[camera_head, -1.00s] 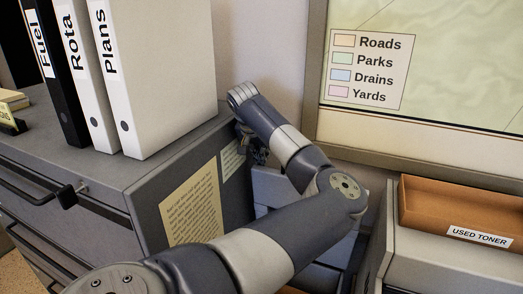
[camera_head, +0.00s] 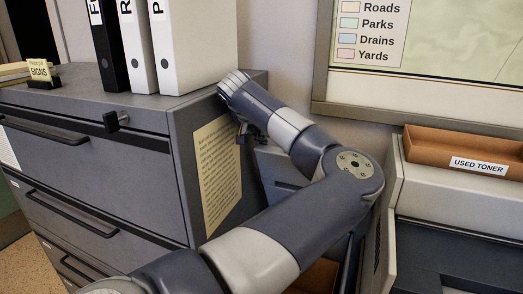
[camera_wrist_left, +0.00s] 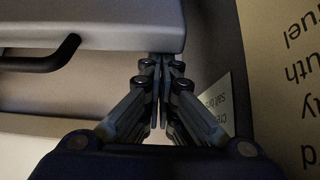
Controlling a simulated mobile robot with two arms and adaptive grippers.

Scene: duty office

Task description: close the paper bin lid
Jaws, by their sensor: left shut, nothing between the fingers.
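A blue-grey panel (camera_head: 277,165) stands in the gap right of the grey cabinet, mostly hidden behind my left arm. It looks like part of the paper bin, and I cannot tell lid from body here. In the left wrist view a pale panel (camera_wrist_left: 110,22) with a dark handle (camera_wrist_left: 45,58) lies at upper left; it may be the lid. My left gripper (camera_head: 250,137) hangs in the gap close to the cabinet's side. In the left wrist view its fingers (camera_wrist_left: 158,92) are together and empty, near the pale panel's right edge. My right gripper is not in view.
The grey cabinet (camera_head: 90,160) has protruding drawer handles and a yellowish notice (camera_head: 217,178) on its side. Binders (camera_head: 195,45) stand on top. A pale machine with a "USED TONER" tray (camera_head: 465,150) stands right. A framed map (camera_head: 450,40) hangs behind. The gap is narrow.

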